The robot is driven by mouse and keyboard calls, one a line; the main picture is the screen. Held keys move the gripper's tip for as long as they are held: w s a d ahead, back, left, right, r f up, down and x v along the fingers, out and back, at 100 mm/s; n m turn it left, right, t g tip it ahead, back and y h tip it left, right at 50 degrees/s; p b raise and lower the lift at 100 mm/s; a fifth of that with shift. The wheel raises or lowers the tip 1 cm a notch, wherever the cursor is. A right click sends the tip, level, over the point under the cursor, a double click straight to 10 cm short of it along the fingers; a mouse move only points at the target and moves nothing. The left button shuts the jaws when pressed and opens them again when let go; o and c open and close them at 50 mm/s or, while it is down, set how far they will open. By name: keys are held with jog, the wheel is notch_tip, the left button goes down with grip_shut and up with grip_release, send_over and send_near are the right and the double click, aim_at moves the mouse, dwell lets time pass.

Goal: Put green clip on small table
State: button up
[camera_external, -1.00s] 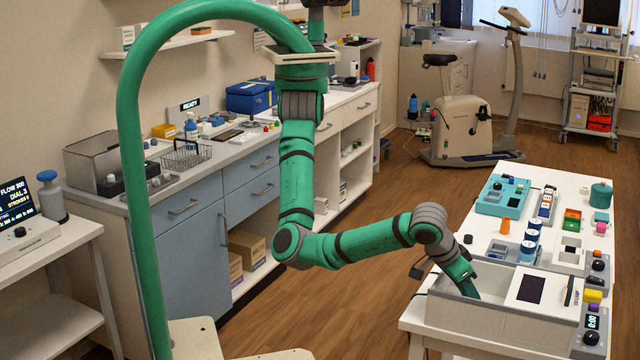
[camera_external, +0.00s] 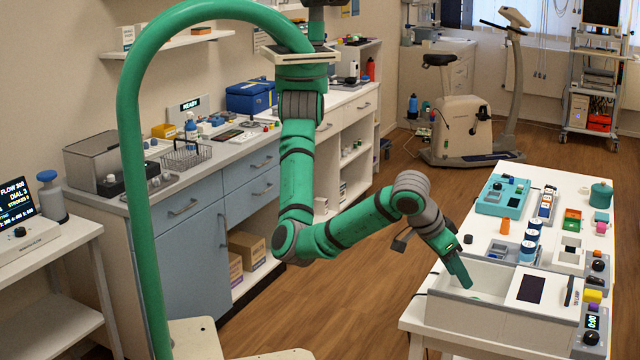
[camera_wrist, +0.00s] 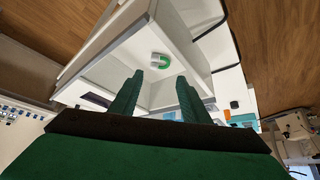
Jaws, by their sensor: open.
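The green clip, a small curved U shape, lies on the floor of an open white box in the wrist view (camera_wrist: 161,62). It shows as a small green patch inside the white box (camera_external: 505,319) in the external view (camera_external: 474,299). My gripper (camera_external: 467,285) is tilted down over the box's left part. Its two green fingers are apart and empty in the wrist view (camera_wrist: 157,85), with the clip beyond and between the tips, not touched. A small white table (camera_external: 48,262) stands at the far left and carries a display device.
The box stands on a long white table (camera_external: 412,318) at right. A lid panel with a dark window (camera_external: 531,289) covers the box's right part. Several bottles, trays and devices crowd the table behind it. A blue-grey counter (camera_external: 180,262) runs along the wall. Wooden floor lies between.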

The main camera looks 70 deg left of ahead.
jog(key=shift+v, duration=1.55)
